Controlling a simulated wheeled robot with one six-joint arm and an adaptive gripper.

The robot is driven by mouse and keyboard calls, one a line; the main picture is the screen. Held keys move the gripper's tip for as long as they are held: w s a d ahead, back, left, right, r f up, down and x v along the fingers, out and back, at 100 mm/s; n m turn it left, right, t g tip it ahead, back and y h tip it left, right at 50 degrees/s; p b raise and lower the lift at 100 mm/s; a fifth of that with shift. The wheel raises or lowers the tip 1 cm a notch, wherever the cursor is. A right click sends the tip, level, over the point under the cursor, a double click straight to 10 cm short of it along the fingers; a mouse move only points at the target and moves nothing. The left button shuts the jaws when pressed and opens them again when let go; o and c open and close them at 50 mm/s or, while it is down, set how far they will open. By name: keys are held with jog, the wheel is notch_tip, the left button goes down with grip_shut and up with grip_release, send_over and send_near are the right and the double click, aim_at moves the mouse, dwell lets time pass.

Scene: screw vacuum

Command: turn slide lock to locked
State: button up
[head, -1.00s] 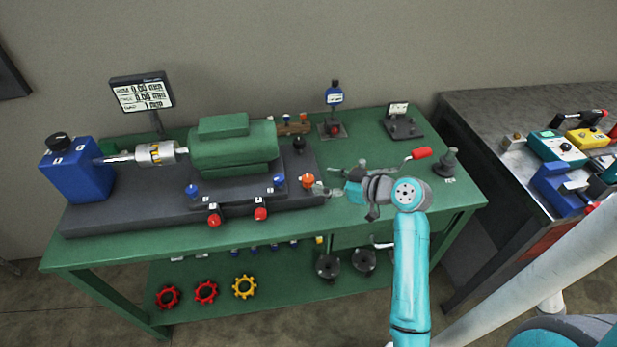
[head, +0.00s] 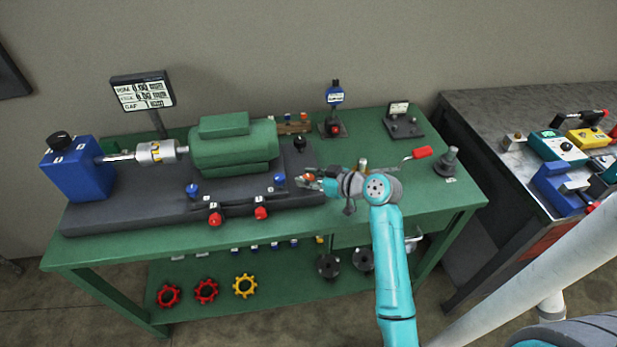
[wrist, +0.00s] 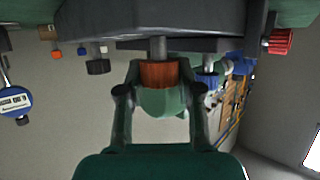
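An orange-brown round knob (wrist: 158,74) on a dark stem hangs from the dark base in the wrist view; it looks like the slide lock. In the head view the orange knob (head: 307,179) is at the right end of the dark base, partly hidden by my gripper. My gripper (head: 318,180) reaches it from the right. In the wrist view my gripper (wrist: 160,68) has one finger on each side of the knob, very close to it. I cannot tell whether the fingers press on it. The knob's locked or unlocked marking is not readable.
A black knob (head: 299,145) and a blue knob (head: 279,179) stand close by, with red knobs (head: 261,213) along the base front. Behind my wrist lies a red-handled crank (head: 422,153). The green motor (head: 233,147) is left. The green table's front right is clear.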

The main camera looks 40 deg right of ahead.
grip_shut()
jog(key=shift+h, duration=0.3)
jog(key=m+h, duration=0.2)
jog(key=shift+a+m+h, duration=0.15)
jog(key=shift+m+h, duration=0.25)
jog(key=m+g+h, duration=0.1)
jog(key=m+h, duration=0.4)
jog(key=shift+h, duration=0.3)
jog(key=m+g+h, duration=0.4)
jog(key=m, duration=0.1)
jog(key=shift+w+h, duration=0.1)
jog(key=shift+h, duration=0.2)
jog(key=shift+m+g+h, duration=0.8)
jog(key=shift+m+g, duration=0.9)
jog(key=shift+g, duration=0.2)
jog(key=shift+f, duration=0.1)
